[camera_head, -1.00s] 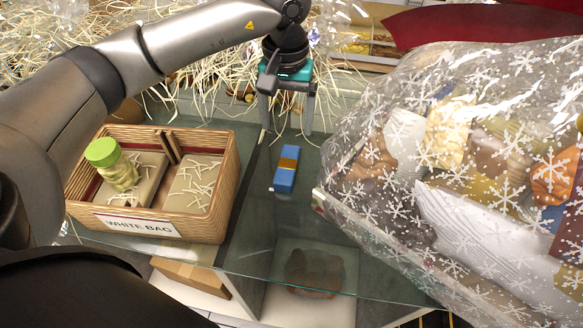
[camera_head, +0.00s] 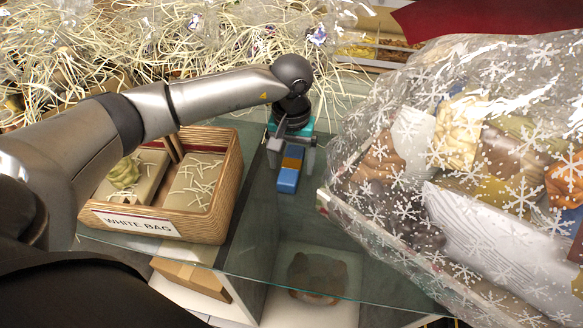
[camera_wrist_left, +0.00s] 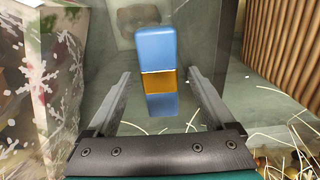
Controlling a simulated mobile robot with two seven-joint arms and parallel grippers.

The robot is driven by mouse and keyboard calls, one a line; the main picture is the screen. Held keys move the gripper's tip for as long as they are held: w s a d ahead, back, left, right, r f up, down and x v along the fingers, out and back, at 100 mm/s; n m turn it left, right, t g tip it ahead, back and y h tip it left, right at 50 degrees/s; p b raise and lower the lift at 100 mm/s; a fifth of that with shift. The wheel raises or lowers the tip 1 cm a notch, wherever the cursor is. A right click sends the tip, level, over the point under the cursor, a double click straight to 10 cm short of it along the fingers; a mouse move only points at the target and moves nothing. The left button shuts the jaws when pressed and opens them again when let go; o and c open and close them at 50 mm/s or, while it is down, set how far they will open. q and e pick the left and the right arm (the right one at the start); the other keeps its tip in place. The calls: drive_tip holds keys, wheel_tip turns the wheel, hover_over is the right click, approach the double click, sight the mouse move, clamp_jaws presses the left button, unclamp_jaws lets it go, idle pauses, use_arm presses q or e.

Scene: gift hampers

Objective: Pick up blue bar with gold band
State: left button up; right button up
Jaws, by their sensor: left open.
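The blue bar with gold band (camera_head: 287,181) lies on the glass counter, between the basket and the clear wrapped hamper. My left gripper (camera_head: 291,160) is open over the far end of the bar. In the left wrist view the bar (camera_wrist_left: 155,50) runs lengthwise away from the gripper, its gold band across the middle. The open fingers of my left gripper (camera_wrist_left: 158,82) stand on either side of the bar's near part, with gaps on both sides. Whether the fingers are at the bar's height is hard to tell. My right gripper is not in view.
The snowflake-wrapped hamper (camera_head: 440,190) is close on the right. Shredded straw (camera_head: 200,45) covers the back. Glass in front of the bar is clear.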

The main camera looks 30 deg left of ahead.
use_arm(q)
drive_tip(key=shift+c, duration=0.4)
drive_tip(key=shift+r, duration=0.1)
clamp_jaws()
